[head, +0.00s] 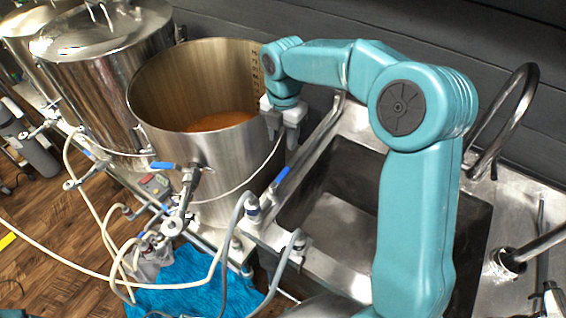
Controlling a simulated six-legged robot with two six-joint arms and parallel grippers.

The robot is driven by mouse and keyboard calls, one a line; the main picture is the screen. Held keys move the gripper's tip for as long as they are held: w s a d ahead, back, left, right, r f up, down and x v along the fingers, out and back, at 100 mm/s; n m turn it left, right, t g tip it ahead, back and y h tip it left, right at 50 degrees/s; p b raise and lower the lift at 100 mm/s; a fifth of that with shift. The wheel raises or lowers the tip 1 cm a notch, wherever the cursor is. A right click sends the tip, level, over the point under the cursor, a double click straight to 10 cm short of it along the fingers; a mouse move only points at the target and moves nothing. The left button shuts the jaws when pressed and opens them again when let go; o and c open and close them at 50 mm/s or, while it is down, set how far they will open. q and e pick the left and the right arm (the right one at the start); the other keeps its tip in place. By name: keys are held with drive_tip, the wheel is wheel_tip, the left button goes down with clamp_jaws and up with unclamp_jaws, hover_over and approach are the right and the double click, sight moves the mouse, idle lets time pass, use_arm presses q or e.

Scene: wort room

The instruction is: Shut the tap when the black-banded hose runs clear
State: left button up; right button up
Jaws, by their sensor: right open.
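My right gripper (283,132) is open, fingers pointing down, beside the right outer wall of the open steel kettle (222,160). Its jaws look empty. The kettle holds some orange-brown liquid (220,121). Another blue handle (283,177) is on the pipework by the sink, below my gripper. Grey hoses (236,222) and pale hoses (95,207) run from the fittings. I cannot make out a black band on any hose, nor the colour of any flow. My left gripper is not in view.
Lidded steel vessels (100,75) stand at the left. A steel sink (345,215) with a dark curved faucet (515,110) is at the right, partly behind my right arm. A blue cloth (190,285) lies below the hoses. Wooden floor (45,260) is at the left.

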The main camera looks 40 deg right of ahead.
sight(284, 172)
wheel_tip(284, 172, down, 11)
drive_tip(key=shift+s+f+p, duration=0.1)
drive_tip(key=shift+s+p, duration=0.05)
drive_tip(key=shift+p, duration=0.4)
drive_tip(key=shift+d+f, duration=0.1)
drive_tip(key=shift+f, duration=0.6)
clamp_jaws()
